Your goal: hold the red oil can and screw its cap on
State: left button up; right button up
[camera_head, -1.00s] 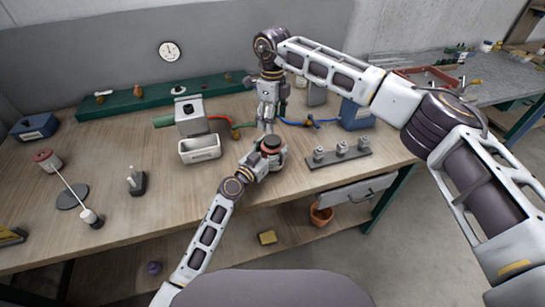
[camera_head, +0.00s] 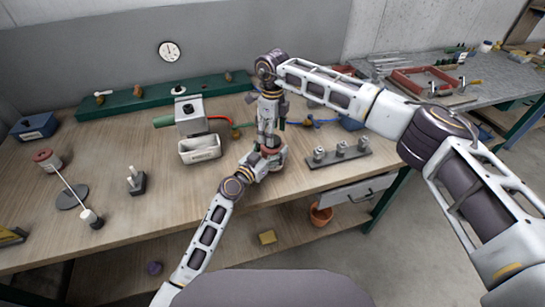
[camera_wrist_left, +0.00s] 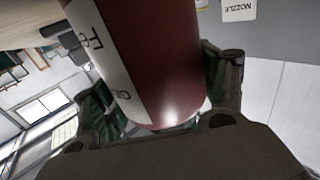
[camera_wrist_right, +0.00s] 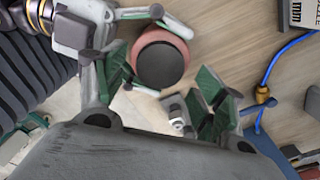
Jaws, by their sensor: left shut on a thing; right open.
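The red oil can (camera_head: 276,151) stands near the table's front edge, mostly hidden between my grippers in the head view. My left gripper (camera_head: 266,161) is shut around its side. In the left wrist view the can (camera_wrist_left: 165,60) fills the space between the fingers, with a white lettered label. My right gripper (camera_head: 268,136) points down just above the can. I cannot tell whether the dark disc is the seated cap.
A black strip with several metal fittings (camera_head: 340,153) lies right of the can. A white bin (camera_head: 200,149) and a grey box (camera_head: 188,116) stand to the left. A blue hose (camera_wrist_right: 285,62) runs right of the can.

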jog(key=shift+f, duration=1.3)
jog(key=c, duration=1.1)
jog(key=shift+o, duration=0.2)
jog(key=o, duration=1.2)
jog(key=shift+r, duration=0.2)
notch_tip(320, 180, up, 12)
jog(key=shift+f, duration=0.15)
